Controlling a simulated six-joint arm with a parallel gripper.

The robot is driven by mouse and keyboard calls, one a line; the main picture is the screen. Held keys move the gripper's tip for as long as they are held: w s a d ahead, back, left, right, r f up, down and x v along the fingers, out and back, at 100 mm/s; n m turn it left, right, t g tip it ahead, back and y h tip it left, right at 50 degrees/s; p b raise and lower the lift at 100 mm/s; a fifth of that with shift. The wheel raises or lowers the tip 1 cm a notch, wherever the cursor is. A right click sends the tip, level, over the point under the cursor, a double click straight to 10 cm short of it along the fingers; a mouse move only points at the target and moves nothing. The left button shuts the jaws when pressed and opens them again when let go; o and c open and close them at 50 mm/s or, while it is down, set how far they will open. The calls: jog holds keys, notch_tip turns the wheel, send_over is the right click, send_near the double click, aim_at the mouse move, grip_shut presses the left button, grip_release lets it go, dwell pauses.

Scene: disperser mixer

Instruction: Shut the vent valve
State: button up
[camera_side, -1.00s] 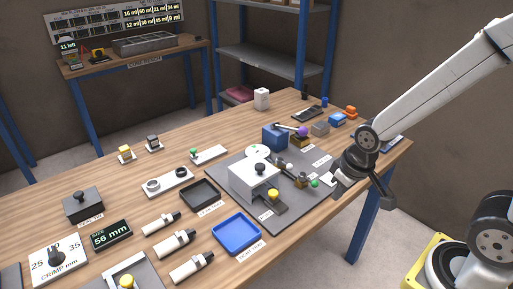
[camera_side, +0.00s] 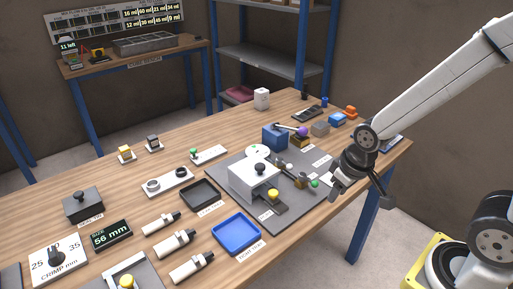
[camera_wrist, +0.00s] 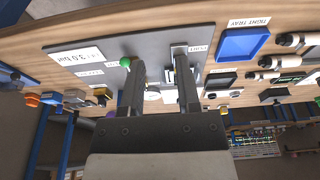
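A grey mat (camera_side: 227,165) on the wooden bench carries a small fixture. On it are a white block with a black knob (camera_side: 260,168), small metal fittings (camera_side: 300,180) and a green ball knob (camera_side: 314,183). I cannot tell for certain which fitting is the vent valve, as the labels are too small. My gripper (camera_side: 337,188) is just right of the green knob, off the mat's right edge. In the wrist view my gripper (camera_wrist: 160,66) is open, its two fingers apart, with the green knob (camera_wrist: 125,62) beside the left finger. Nothing is visibly held.
A blue block (camera_side: 274,137) and a purple ball knob (camera_side: 303,131) stand at the mat's back. A blue tray (camera_side: 236,246) and a black tray (camera_side: 184,194) lie left of the mat. Small coloured blocks (camera_side: 337,119) sit at the bench's far right.

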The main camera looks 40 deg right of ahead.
jog(key=shift+o, duration=1.2)
jog(key=shift+w+d, duration=0.15)
jog(key=shift+w, duration=0.1)
jog(key=m+g+y, duration=0.2)
send_near(308, 180)
jog(key=s, duration=0.2)
jog(key=shift+d+f, duration=0.3)
jog(key=shift+f, duration=0.05)
jog(key=shift+f, duration=0.1)
jog(key=shift+w+a+f, duration=0.1)
jog(key=shift+a+f, duration=0.15)
jog(key=shift+f, duration=1)
jog(key=shift+s+a+f, duration=0.1)
jog(key=shift+a+f, duration=0.15)
jog(key=shift+f, duration=1)
jog(key=shift+w+a+f, duration=0.1)
jog(key=shift+a+f, duration=0.15)
jog(key=shift+f, duration=1)
grip_shut()
